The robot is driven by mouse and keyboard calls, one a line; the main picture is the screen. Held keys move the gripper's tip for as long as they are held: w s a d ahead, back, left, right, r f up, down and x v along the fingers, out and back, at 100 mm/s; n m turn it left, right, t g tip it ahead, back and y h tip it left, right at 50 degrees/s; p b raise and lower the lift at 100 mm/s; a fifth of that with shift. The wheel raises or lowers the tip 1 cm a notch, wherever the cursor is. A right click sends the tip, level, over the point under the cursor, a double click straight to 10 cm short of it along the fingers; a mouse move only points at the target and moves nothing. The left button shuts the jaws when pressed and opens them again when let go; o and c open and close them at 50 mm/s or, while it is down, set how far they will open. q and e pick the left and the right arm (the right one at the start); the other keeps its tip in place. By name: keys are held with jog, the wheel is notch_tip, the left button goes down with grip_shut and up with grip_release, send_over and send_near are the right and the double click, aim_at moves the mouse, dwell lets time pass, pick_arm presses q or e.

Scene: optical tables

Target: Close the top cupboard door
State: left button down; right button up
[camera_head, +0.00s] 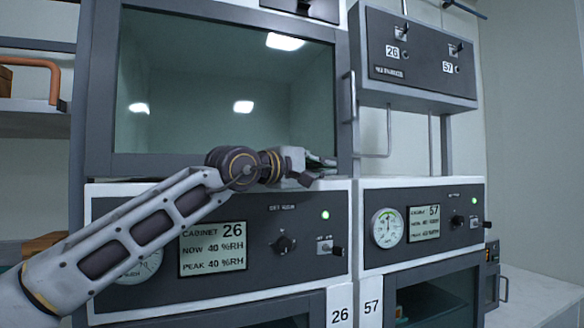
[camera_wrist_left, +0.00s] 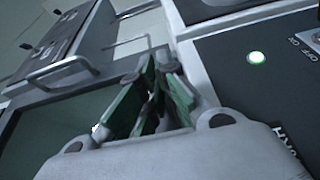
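The top cupboard door (camera_head: 215,75) is a glass pane in a dark grey frame, above the panel of cabinet 26. Its upright bar handle (camera_head: 347,97) is on the right edge and also shows in the left wrist view (camera_wrist_left: 62,70). The door looks flush or nearly flush with its cabinet; I cannot tell whether a small gap remains. My left gripper (camera_head: 328,163) is in front of the door's lower right corner, below the handle. In the left wrist view its green-padded fingers (camera_wrist_left: 156,66) come together at the tips, with nothing seen between them. My right gripper is out of view.
The cabinet 26 panel (camera_head: 270,225) lies below my left wrist, with knobs and a green light. The cabinet 57 panel (camera_head: 440,250) stands beside it. A control box (camera_head: 385,75) juts out at upper right. An orange-handled item (camera_head: 50,75) sits on the left shelf.

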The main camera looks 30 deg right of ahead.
pick_arm(q)
jog(key=shift+w+a+t, duration=0.3)
jog(key=shift+w+a, duration=0.25)
jog(key=shift+w, duration=0.05)
jog(key=s+v, duration=0.1)
jog(key=v, duration=1)
jog(key=shift+s+r, duration=0.1)
